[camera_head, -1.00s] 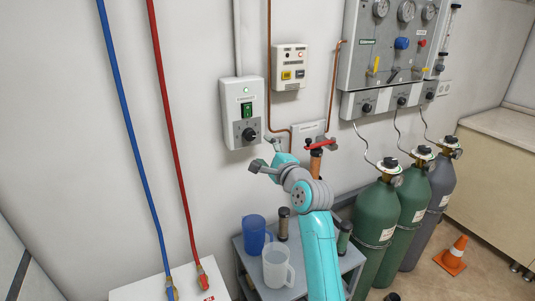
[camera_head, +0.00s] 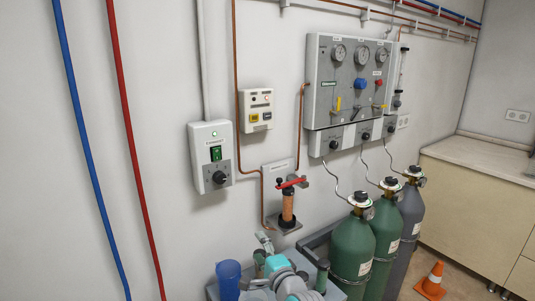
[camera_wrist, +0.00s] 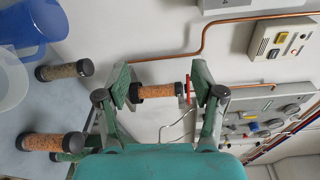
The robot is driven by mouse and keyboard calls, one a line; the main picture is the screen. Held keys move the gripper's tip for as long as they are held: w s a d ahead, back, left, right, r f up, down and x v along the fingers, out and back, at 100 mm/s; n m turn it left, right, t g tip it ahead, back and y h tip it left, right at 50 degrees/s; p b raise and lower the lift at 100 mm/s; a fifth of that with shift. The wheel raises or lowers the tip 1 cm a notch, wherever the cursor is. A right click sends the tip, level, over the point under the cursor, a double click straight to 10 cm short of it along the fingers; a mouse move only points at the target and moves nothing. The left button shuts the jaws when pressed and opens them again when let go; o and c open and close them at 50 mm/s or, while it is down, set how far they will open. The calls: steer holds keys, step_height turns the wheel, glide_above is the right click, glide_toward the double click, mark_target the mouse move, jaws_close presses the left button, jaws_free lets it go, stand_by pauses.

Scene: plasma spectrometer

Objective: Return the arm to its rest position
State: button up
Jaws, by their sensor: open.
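My arm, teal with grey joints, shows at the bottom of the head view. My gripper (camera_head: 264,243) is low there, in front of the wall and over the cart. In the wrist view my gripper (camera_wrist: 163,88) has its two green fingers spread apart. An orange-brown cartridge (camera_wrist: 158,91) appears between them, but it stands in the wall holder beyond. In the head view this cartridge (camera_head: 287,208) is upright under a red lever (camera_head: 291,183), above and apart from my gripper.
A blue jug (camera_head: 229,279) stands on the cart, close left of my arm. A clear jug (camera_wrist: 9,82) and loose cartridges (camera_wrist: 64,70) show in the wrist view. Gas cylinders (camera_head: 352,252) stand to the right, with an orange cone (camera_head: 432,282) beyond. A switch box (camera_head: 210,157) is on the wall.

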steer(key=s+d+f+n+h, duration=0.2)
steer(key=s+d+f, duration=0.3)
steer(key=s+f, duration=0.3)
steer(key=s+d+f+n+h, duration=0.1)
steer(key=s+d+f, duration=0.4)
steer(key=s, duration=0.6)
steer(key=s+d+f+n+h, duration=0.2)
steer(key=s+d+f, duration=0.3)
steer(key=s+f, duration=0.3)
steer(key=s+d+r+n+h, duration=0.1)
steer(key=s+d+n, duration=0.1)
steer(key=s, duration=0.7)
steer(key=s+d+n+h, duration=0.1)
steer(key=s+d+n, duration=0.1)
steer(key=s, duration=0.7)
steer(key=s+d+r+n, duration=0.2)
steer(key=s+r+n, duration=0.3)
steer(key=s, duration=0.9)
steer(key=shift+s+r+g+h, duration=0.3)
steer(key=shift+r+g+h, duration=0.1)
steer(key=shift+r, duration=1.2)
